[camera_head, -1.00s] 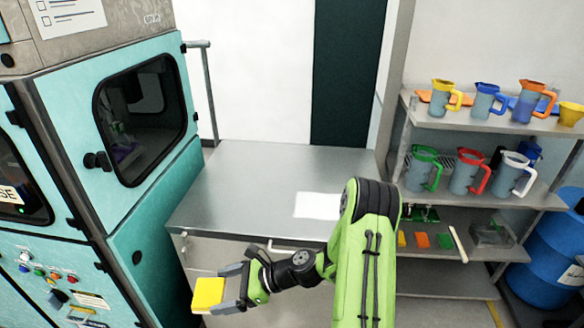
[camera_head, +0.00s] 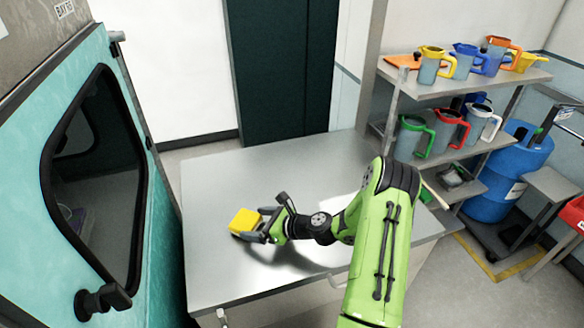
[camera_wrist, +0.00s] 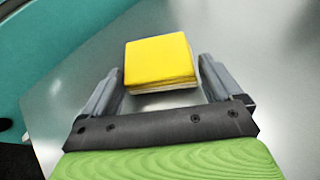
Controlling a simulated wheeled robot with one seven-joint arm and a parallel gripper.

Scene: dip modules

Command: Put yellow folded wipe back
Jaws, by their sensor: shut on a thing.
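The yellow folded wipe (camera_head: 243,221) is a thick yellow pad with pale lower layers. My gripper (camera_head: 257,226) is shut on it, with one finger along each side. In the wrist view the wipe (camera_wrist: 158,60) lies between the fingertips of my gripper (camera_wrist: 160,80). In the head view, wipe and gripper are over the left-middle part of the steel table (camera_head: 240,280). I cannot tell how high the wipe is above the tabletop. My green arm hides part of the lower shelf at the right.
A teal machine (camera_head: 155,240) with a dark window stands close at the left. A shelf rack (camera_head: 455,95) with several coloured jugs stands at the right, beside a blue drum (camera_head: 500,185). A pale sheet partly shows behind my arm. The table's left and back parts are clear.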

